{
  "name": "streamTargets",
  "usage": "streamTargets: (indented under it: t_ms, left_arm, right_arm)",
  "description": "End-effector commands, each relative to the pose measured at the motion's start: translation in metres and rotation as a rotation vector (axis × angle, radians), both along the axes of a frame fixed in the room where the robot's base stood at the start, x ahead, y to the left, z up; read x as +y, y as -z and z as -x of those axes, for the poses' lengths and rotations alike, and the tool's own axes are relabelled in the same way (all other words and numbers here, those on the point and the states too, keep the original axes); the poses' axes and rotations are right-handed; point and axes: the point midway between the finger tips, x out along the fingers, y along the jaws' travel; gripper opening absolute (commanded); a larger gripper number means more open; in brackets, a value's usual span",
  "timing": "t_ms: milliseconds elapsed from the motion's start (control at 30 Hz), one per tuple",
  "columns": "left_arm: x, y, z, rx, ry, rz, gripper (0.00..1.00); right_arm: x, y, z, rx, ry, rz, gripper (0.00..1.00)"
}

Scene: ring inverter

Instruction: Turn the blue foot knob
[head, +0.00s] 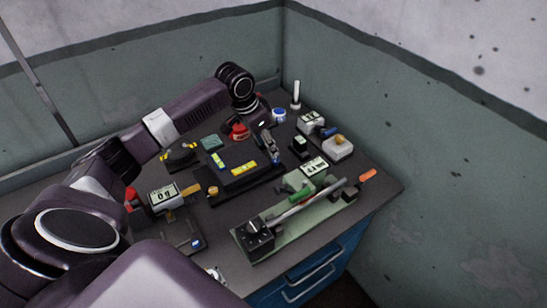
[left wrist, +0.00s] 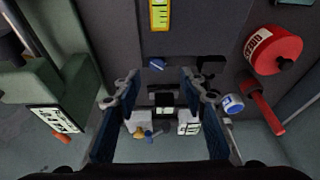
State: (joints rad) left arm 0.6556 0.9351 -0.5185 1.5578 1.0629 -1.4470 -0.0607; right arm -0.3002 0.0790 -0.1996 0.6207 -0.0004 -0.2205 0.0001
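A black plate with two yellow level vials (head: 262,178) lies on the bench in the head view. One yellow vial (left wrist: 160,14) shows at the top of the left wrist view. A small blue part (left wrist: 156,63), which looks like the blue foot knob, shows beyond the vial, on the dark surface. My left gripper (head: 270,150) is over the right back end of the plate. In the left wrist view its fingers (left wrist: 160,88) are spread apart with nothing between the tips. In the head view the gripper largely covers the knob. My right gripper is not in view.
A red roll (head: 239,131) and a white-and-blue jar (head: 279,115) stand behind the gripper. Small devices (head: 311,121) and a white box with an orange knob (head: 338,147) are to the right. A green rail device (head: 290,222) lies in front. A wall closes the back.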

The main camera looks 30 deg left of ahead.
Motion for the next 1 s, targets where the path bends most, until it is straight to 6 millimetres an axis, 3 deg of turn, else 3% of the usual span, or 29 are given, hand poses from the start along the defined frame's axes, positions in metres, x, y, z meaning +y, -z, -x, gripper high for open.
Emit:
streamTargets:
  t_ms: [267,700,1000]
  left_arm:
    - [-0.005,0.007,0.004,-0.051,-0.074,0.044,0.38]
    - [-0.011,0.064,-0.019,-0.050,-0.072,0.042,0.38]
    - [-0.011,0.071,-0.022,-0.052,-0.070,0.040,0.38]
  right_arm:
    - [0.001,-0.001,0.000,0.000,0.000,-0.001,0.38]
    - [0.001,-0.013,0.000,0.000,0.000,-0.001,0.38]
    - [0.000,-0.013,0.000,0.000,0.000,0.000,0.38]
